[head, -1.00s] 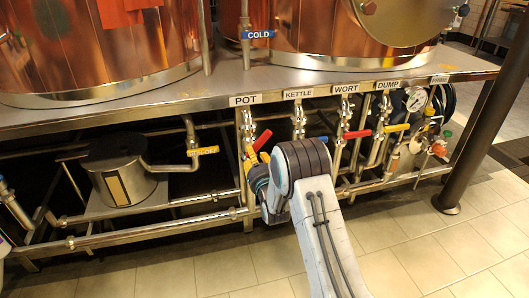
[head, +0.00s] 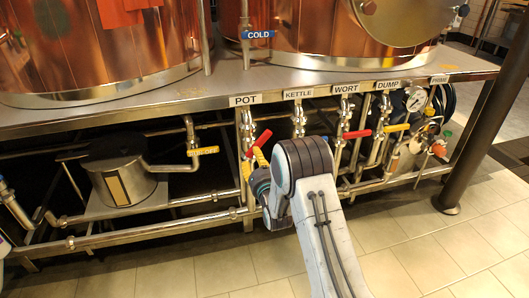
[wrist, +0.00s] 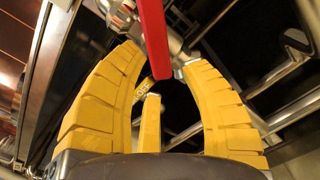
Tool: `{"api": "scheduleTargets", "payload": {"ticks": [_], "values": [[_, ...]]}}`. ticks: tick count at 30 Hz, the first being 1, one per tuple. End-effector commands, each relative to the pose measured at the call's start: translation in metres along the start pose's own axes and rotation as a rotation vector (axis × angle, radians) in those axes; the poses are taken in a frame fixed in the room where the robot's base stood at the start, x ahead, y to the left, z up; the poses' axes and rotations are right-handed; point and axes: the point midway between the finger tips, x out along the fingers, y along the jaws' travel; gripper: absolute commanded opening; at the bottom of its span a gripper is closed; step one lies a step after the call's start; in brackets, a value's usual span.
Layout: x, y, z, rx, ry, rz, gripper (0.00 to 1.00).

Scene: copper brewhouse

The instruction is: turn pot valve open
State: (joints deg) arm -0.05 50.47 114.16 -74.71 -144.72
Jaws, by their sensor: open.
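The pot valve's red handle (head: 262,139) slants below the white POT label (head: 245,100), on a vertical steel pipe under the bench. In the wrist view the red handle (wrist: 154,38) hangs down between the yellow fingertips, its free end towards me. My gripper (wrist: 167,62) is open around the handle, with a visible gap on both sides. In the head view my gripper (head: 256,163) is just below the handle and partly hidden by my own arm. I cannot tell whether a finger touches the handle.
To the right are the KETTLE valve, mostly hidden by my arm, the WORT valve's red handle (head: 357,134) and the DUMP valve's yellow handle (head: 396,128). A steel pump (head: 122,170) stands left. A dark post (head: 475,140) rises right. The tiled floor (head: 420,255) in front is clear.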

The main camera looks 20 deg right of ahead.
Motion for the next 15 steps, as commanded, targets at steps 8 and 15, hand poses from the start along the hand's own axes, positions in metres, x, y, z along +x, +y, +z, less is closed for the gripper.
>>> {"api": "scheduleTargets", "payload": {"ticks": [8, 15], "values": [[0.0001, 0.0002, 0.0003, 0.159, 0.0, 0.0, 0.4], [0.0015, 0.0002, 0.0003, 0.157, -0.001, 0.001, 0.4]]}}
